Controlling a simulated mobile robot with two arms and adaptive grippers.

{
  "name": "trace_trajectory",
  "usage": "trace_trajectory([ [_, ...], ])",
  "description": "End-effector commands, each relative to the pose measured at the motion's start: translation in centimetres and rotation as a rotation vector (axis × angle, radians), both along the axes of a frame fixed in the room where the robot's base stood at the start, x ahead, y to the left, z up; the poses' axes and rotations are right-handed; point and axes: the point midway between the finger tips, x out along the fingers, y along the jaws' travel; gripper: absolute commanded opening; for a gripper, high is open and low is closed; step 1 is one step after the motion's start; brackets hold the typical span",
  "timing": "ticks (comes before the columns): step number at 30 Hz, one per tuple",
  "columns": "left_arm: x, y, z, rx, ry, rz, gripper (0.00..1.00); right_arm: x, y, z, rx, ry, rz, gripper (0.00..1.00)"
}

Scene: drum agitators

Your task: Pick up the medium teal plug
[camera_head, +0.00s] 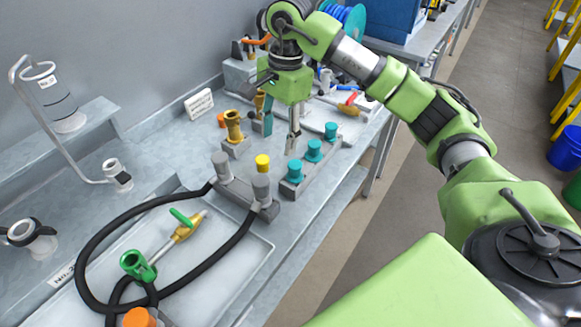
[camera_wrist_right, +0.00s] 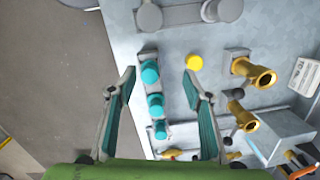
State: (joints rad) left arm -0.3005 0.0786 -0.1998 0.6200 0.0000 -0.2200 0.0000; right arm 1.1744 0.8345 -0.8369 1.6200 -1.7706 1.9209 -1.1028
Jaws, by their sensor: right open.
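Three teal plugs stand upright in a row on a grey block (camera_head: 290,192). The middle one (camera_head: 313,150), between a larger-looking plug (camera_head: 294,171) and a smaller-looking one (camera_head: 331,131), seems to be the medium plug. It also shows in the right wrist view (camera_wrist_right: 155,106). My right gripper (camera_head: 281,138) points down above the bench, beside the row in the head view. In the wrist view its open fingers (camera_wrist_right: 159,76) frame the row from both sides, with nothing held. No contact with a plug is visible. My left gripper is not in view.
A yellow cap (camera_head: 263,162) and a grey holder with black hose (camera_head: 238,192) stand left of the plugs. Brass fittings (camera_head: 233,127) stand behind. A tray with a green-handled valve (camera_head: 185,228) is at front left. The bench edge lies close right of the plugs.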

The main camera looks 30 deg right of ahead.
Motion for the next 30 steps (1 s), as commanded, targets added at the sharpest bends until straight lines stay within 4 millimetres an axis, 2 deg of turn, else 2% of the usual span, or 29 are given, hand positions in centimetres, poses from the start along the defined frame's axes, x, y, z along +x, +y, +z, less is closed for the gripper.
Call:
trace_trajectory([
  [1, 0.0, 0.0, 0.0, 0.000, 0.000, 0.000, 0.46, -0.1, -1.5, 0.6, -0.043, 0.009, -0.008, 0.46],
  [3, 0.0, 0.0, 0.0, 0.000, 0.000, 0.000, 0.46, -0.4, -2.8, 1.0, -0.081, 0.022, -0.016, 0.46],
  [6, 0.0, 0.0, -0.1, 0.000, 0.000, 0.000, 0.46, -0.6, -3.5, 0.6, -0.102, 0.030, -0.018, 0.46],
  [11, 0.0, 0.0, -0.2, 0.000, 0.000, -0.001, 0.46, -0.7, -3.4, -1.8, -0.099, 0.035, -0.016, 0.46],
  [18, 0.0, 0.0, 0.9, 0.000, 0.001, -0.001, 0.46, -0.7, -3.4, -5.9, -0.098, 0.032, -0.017, 0.46],
  [25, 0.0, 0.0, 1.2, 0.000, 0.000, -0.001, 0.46, -0.7, -3.4, -7.6, -0.098, 0.031, -0.018, 0.46],
  [30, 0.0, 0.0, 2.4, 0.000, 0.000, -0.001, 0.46, -1.0, -3.7, -9.2, -0.097, 0.034, -0.017, 0.46],
])
